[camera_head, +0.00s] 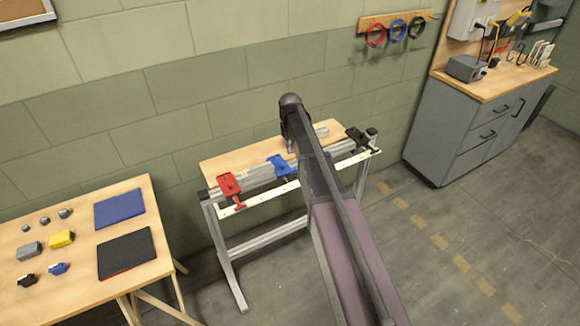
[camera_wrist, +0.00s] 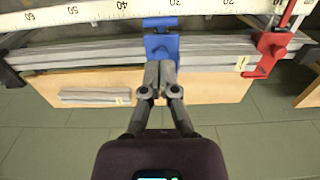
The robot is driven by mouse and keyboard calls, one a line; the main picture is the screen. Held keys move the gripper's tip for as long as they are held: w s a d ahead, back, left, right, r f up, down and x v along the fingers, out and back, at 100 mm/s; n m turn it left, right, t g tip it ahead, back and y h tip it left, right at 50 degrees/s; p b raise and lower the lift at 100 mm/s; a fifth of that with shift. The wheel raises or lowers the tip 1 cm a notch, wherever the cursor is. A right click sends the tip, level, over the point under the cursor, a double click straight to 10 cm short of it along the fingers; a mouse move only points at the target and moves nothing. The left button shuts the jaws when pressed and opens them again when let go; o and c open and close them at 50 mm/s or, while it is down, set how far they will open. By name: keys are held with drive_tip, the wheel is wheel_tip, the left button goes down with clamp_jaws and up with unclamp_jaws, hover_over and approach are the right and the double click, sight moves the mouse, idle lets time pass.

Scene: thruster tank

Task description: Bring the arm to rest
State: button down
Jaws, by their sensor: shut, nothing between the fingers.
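My gripper (camera_wrist: 160,68) shows in the wrist view with its two fingers together and nothing between them. Its fingertips appear just in front of a blue clamp (camera_wrist: 161,44) on a grey rail; I cannot tell whether they touch it. In the head view my arm reaches from the bottom right to above the workbench, and it hides most of the gripper. The blue clamp (camera_head: 281,166) shows there just left of the arm.
A red clamp (camera_head: 229,186) and a black clamp (camera_head: 357,138) also sit on the bench (camera_head: 222,165). A wooden table (camera_head: 75,254) with mats and small parts stands left, a grey cabinet (camera_head: 455,125) right. The floor (camera_head: 480,235) between bench and cabinet is clear.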

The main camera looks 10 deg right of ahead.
drive_tip(key=s+m, duration=0.3)
drive_tip(key=s, duration=2.5)
drive_tip(key=shift+s+m, duration=0.15)
drive_tip(key=shift+m, duration=0.15)
drive_tip(key=n+t+b, duration=0.1)
drive_tip(key=n+b, duration=0.1)
drive_tip(key=n, duration=0.2)
hover_over(291, 172)
drive_tip(key=shift+s+d+f, duration=0.15)
drive_tip(key=shift+s+f, duration=0.05)
drive_tip(key=shift+f, duration=0.3)
drive_tip(key=shift+s+d+f, duration=0.1)
drive_tip(key=shift+s+f, duration=0.05)
drive_tip(key=shift+f, duration=0.35)
drive_tip(key=shift+f, duration=0.15)
drive_tip(key=f+b, duration=0.6)
drive_tip(key=b, duration=0.1)
drive_tip(key=shift+w+a+f, duration=0.1)
drive_tip(key=shift+w+f, duration=0.2)
drive_tip(key=shift+f, duration=0.15)
